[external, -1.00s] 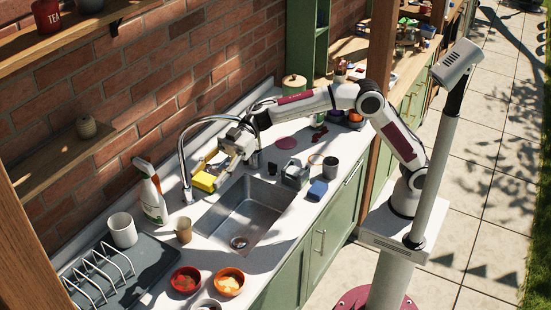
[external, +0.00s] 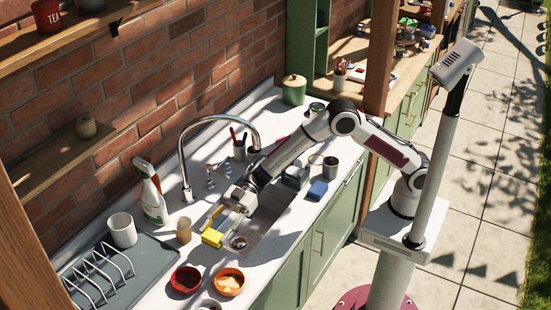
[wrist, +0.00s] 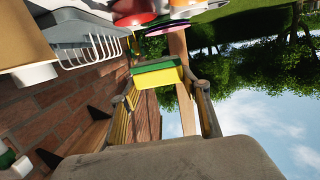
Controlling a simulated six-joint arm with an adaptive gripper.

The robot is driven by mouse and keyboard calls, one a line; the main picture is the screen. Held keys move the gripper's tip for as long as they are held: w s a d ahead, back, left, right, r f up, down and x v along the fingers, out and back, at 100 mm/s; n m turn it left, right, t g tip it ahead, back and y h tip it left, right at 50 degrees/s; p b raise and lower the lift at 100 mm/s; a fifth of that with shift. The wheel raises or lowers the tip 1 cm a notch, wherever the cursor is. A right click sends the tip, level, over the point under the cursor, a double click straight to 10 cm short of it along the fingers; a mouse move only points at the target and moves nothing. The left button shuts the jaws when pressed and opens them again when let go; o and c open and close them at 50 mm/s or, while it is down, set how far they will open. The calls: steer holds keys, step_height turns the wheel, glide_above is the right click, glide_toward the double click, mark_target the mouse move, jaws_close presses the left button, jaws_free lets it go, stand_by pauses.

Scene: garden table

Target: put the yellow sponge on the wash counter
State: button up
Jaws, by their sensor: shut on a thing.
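The yellow sponge (external: 212,237) is held by my gripper (external: 218,226), low over the left end of the sink (external: 270,228) and the counter beside it. In the wrist view the sponge (wrist: 157,77) shows a green layer along one side, and it sits between the two fingers of my gripper (wrist: 160,88). My gripper is shut on it. The wash counter (external: 205,260) is white and runs along the brick wall. I cannot tell whether the sponge touches the counter. My arm hides part of the sink.
A paper cup (external: 184,230), a spray bottle (external: 153,200) and a white mug (external: 122,230) stand left of the faucet (external: 184,165). A red bowl (external: 186,280) and an orange bowl (external: 229,282) are near the front. A dish rack (external: 100,270) is at the left. A blue sponge (external: 318,190) lies right.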

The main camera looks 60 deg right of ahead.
steer(key=shift+f, duration=0.6)
steer(key=shift+f, duration=0.1)
glide_above(221, 261)
steer(key=shift+f, duration=3)
steer(key=shift+f, duration=0.1)
steer(key=shift+f, duration=1.8)
steer(key=o, duration=0.8)
steer(key=shift+f, duration=0.1)
steer(key=shift+c, duration=0.2)
